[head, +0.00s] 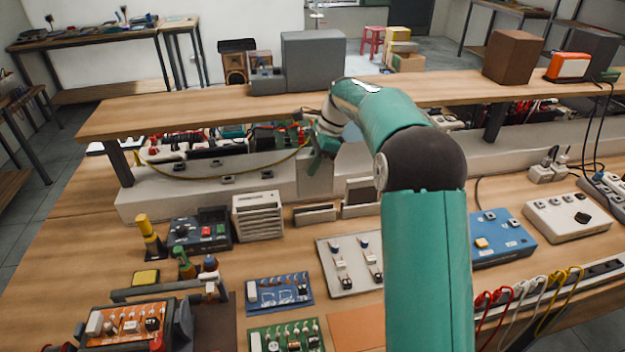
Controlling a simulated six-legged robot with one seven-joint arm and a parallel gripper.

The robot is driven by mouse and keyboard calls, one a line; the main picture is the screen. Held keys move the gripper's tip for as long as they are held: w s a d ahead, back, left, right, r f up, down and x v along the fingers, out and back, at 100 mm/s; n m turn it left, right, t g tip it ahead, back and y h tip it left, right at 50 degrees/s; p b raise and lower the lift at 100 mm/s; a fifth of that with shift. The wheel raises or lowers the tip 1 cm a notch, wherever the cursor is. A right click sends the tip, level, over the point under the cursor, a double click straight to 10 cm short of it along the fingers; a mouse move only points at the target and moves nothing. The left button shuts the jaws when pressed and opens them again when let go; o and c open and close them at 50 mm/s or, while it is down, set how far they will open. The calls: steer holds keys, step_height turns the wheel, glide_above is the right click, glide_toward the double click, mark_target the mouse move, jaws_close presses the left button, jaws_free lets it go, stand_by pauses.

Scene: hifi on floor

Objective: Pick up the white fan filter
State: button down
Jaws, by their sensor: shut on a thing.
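A white box with a slatted front (258,216), which looks like the white fan filter, stands upright on the workbench left of centre. My gripper (314,166) is beyond it and to its right, in front of the raised shelf, apart from the slatted box. The green fingers point down and are shut on a pale grey boxy piece (316,183). Its far side and exact shape are hard to make out against the pale ledge behind. My arm hides part of the bench to the right.
A blue-grey control box (200,232) stands just left of the slatted box. Low grey blocks (314,214) lie to its right. The wooden shelf (230,112) overhangs behind my gripper. Circuit boards (279,292) fill the front, with small bare bench patches between.

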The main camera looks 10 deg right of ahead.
step_height(320, 180, up, 18)
steer(key=shift+r, duration=0.25)
stand_by(0.5)
